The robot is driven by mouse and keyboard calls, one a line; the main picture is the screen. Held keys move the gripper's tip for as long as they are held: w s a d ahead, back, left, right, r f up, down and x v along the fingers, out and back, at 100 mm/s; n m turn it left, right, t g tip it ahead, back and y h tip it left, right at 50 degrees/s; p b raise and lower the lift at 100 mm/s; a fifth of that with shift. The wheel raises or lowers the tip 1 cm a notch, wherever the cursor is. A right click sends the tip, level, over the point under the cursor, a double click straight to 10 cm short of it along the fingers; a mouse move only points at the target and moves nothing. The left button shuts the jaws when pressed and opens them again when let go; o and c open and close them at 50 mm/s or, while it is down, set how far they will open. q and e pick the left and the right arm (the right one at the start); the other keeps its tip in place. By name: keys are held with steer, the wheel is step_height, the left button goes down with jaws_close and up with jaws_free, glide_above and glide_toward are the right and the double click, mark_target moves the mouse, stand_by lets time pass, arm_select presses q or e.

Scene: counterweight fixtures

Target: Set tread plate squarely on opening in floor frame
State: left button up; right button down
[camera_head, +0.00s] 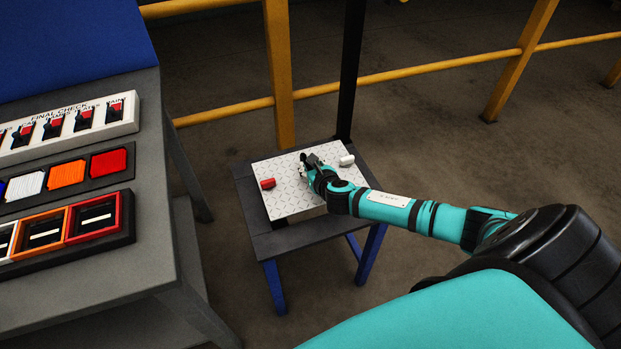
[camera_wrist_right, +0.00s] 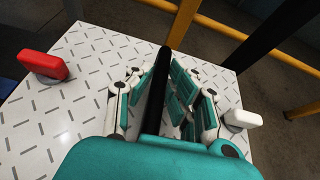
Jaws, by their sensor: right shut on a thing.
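The tread plate (camera_head: 285,200) is a pale square plate with a dark tread pattern. It has a red knob (camera_head: 267,184) at its left and a white knob (camera_head: 346,160) at its right. It lies over a dark grey frame (camera_head: 275,243) with blue legs; a dark gap shows under its near edge, and I cannot tell whether it touches the frame. My right gripper (camera_head: 308,164) is over the plate's middle. In the right wrist view its fingers are on both sides of a black bar (camera_wrist_right: 158,90), the plate's handle. My left gripper is out of view.
A grey bench (camera_head: 160,225) stands at the left with a switch panel (camera_head: 70,128), coloured tiles (camera_head: 67,173) and framed slots (camera_head: 95,218). Yellow railings (camera_head: 282,80) and a black post (camera_head: 350,70) stand behind the frame. The floor at right is clear.

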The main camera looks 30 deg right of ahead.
steer(key=shift+w+d+r, duration=0.3)
steer(key=shift+w, duration=0.2)
steer(key=shift+w+d+r, duration=0.25)
steer(key=shift+w+d, duration=0.05)
steer(key=shift+w, duration=0.15)
steer(key=shift+f, duration=0.15)
step_height(320, 180, down, 6)
steer(key=b, duration=0.7)
steer(key=shift+f, duration=0.15)
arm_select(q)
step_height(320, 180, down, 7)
arm_select(e)
steer(key=shift+f, duration=0.5)
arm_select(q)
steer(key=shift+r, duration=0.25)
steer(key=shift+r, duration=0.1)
arm_select(e)
steer(key=shift+f, duration=0.2)
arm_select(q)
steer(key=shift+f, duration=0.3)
arm_select(e)
steer(key=shift+f, duration=0.5)
stand_by(0.3)
